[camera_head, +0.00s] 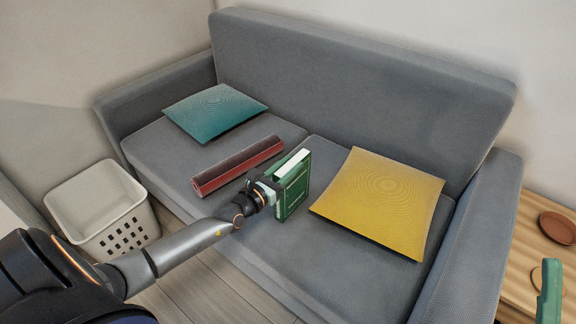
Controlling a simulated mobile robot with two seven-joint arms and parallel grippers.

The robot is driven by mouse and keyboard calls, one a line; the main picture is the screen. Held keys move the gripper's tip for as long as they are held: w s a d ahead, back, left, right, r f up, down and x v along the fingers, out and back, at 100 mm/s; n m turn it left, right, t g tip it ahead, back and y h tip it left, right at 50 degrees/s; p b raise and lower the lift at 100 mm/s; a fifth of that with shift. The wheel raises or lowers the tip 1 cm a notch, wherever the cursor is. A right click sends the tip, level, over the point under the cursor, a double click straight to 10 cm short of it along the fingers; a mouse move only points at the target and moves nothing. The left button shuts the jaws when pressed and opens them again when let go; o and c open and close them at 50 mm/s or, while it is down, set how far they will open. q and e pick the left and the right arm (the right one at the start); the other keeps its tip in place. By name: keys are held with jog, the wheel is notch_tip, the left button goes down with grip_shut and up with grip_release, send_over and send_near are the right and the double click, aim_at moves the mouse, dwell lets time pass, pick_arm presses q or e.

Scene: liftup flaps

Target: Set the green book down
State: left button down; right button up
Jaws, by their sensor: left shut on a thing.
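The green book (296,190) stands upright over the front middle of the grey sofa, with its white page edges showing at the top. My left gripper (271,187) is shut on the green book at its left side. I cannot tell whether the book's lower edge touches the seat. The gripper's fingertips are partly hidden by the book and the wrist. My right gripper is not in view.
The grey sofa (285,262) holds a teal cushion (215,111), a dark red long object (237,166) and a yellow cushion (381,201). A white basket (100,210) stands at left. A wooden table (535,235) with a brown dish (557,228) is at right.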

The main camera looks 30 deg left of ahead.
pick_arm(q)
jog(key=shift+r, duration=0.15)
jog(key=c, duration=0.5)
grip_release()
jog(key=shift+d+f, duration=0.1)
jog(key=shift+f, duration=0.1)
